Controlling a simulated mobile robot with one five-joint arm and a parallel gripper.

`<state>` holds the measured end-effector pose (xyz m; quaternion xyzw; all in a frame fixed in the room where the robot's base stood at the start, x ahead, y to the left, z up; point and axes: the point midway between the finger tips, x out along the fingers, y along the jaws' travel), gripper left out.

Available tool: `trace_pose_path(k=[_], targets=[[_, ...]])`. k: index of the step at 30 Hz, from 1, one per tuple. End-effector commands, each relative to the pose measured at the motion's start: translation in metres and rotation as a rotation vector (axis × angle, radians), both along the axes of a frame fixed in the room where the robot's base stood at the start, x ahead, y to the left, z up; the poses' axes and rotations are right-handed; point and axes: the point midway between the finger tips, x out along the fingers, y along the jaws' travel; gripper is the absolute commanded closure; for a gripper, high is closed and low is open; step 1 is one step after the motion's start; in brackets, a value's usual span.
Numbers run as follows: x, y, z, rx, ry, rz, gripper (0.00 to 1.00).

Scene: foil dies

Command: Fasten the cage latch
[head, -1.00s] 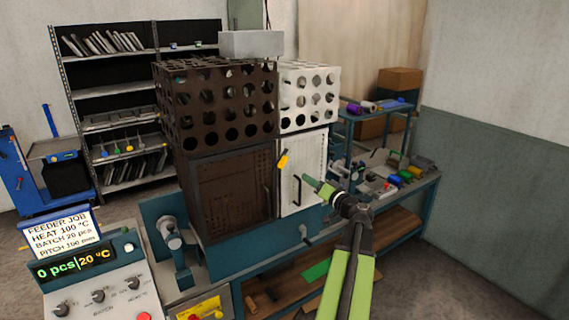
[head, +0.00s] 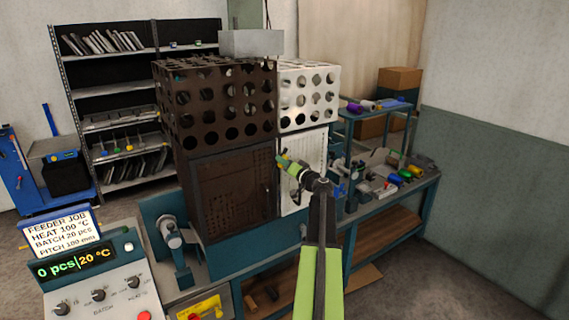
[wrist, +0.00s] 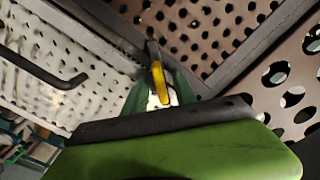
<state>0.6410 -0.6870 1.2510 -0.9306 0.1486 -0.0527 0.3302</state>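The dark brown cage (head: 232,195) has a perforated door and stands beside a white perforated cage (head: 312,150). The latch's yellow handle (wrist: 158,82) hangs from a dark pivot at the seam between the two cages in the wrist view. My green gripper (head: 285,163) is at this seam in the head view and covers most of the latch. In the wrist view, a big green finger with a dark pad lies just below the handle, and a further green part shows behind it. Whether the fingers touch the handle is hard to tell.
A black door handle (wrist: 60,78) sticks out from the white cage, left of the latch. A bench with small coloured parts (head: 405,174) stands to the right. A control panel (head: 95,285) is at the front left.

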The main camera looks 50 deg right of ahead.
Motion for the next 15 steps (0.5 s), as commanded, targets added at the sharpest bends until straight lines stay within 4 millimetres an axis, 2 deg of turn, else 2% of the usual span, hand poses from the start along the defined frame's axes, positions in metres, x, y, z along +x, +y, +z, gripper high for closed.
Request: trace_pose_path(k=[7, 12, 15], targets=[[0.0004, 0.0, 0.0, 0.0, 0.0, 0.0, 0.69], [0.0002, 0.0001, 0.0, 0.0, 0.0, 0.0, 0.91], [0.0001, 0.0, 0.0, 0.0, 0.0, 0.0, 1.0]])
